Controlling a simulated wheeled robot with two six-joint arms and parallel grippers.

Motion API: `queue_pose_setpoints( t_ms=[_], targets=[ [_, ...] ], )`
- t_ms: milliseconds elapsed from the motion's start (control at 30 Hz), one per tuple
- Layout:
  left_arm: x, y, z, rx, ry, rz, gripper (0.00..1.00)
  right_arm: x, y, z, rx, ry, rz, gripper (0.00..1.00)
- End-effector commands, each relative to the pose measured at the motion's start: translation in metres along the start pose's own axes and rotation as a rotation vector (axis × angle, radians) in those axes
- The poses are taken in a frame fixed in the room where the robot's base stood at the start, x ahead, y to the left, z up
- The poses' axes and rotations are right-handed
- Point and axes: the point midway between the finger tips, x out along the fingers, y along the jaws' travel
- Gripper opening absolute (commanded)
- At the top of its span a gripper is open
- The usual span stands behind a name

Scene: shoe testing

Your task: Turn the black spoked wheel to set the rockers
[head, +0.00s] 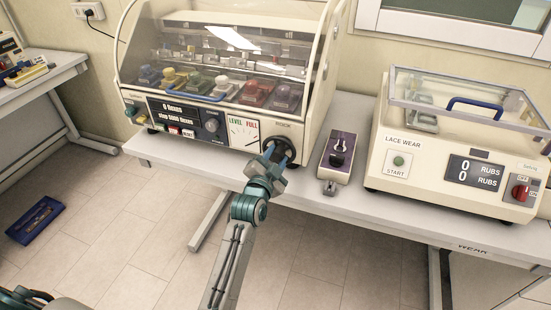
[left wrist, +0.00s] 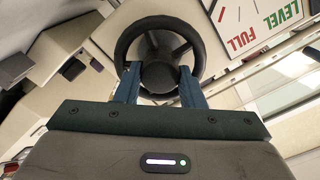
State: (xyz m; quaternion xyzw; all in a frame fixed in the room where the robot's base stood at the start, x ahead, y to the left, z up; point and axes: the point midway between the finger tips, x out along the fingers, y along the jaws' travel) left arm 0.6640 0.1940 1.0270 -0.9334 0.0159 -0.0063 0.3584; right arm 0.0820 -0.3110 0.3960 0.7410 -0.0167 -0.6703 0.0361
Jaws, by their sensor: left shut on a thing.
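The black spoked wheel (head: 291,141) is on the lower right of the cream machine's front, by the LEVEL FULL dial (head: 244,133). It also shows upright in the left wrist view (left wrist: 159,20), with its spokes and hub seen beyond my fingers. My left gripper (head: 278,152) is at the wheel, shut on it, and partly hides it in the head view. In the left wrist view its two blue fingers (left wrist: 160,72) reach the lower part of the wheel, one on each side of the hub. The dial's needle reading is too small to tell. My right gripper is not in view.
The cream machine (head: 310,145) has a clear cover over several coloured shoe pieces on rockers (head: 215,82). A purple-topped block (head: 339,150) stands right of the wheel, close to my gripper. The lace wear machine (head: 440,170) is further right. A blue tray (head: 35,220) lies on the floor.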

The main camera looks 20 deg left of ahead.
Motion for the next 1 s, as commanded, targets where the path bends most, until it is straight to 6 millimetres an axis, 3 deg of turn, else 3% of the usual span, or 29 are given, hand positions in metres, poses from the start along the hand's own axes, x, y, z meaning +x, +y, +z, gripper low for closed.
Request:
queue_pose_setpoints(
  t_ms=[300, 867, 900, 1000],
  targets=[
    [-0.0003, 0.0021, 0.0016, 0.134, -0.003, 0.003, 0.13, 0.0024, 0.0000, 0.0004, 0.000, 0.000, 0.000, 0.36],
    [-0.0004, 0.0021, 0.0015, 0.164, -0.003, 0.003, 0.13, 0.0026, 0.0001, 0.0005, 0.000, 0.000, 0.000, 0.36],
    [-0.0004, 0.0021, 0.0015, 0.164, -0.003, 0.003, 0.39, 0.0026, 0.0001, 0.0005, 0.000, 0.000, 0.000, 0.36],
    [-0.0003, 0.0018, 0.0012, 0.163, -0.002, 0.003, 0.57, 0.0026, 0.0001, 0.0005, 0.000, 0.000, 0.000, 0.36]
  ],
)
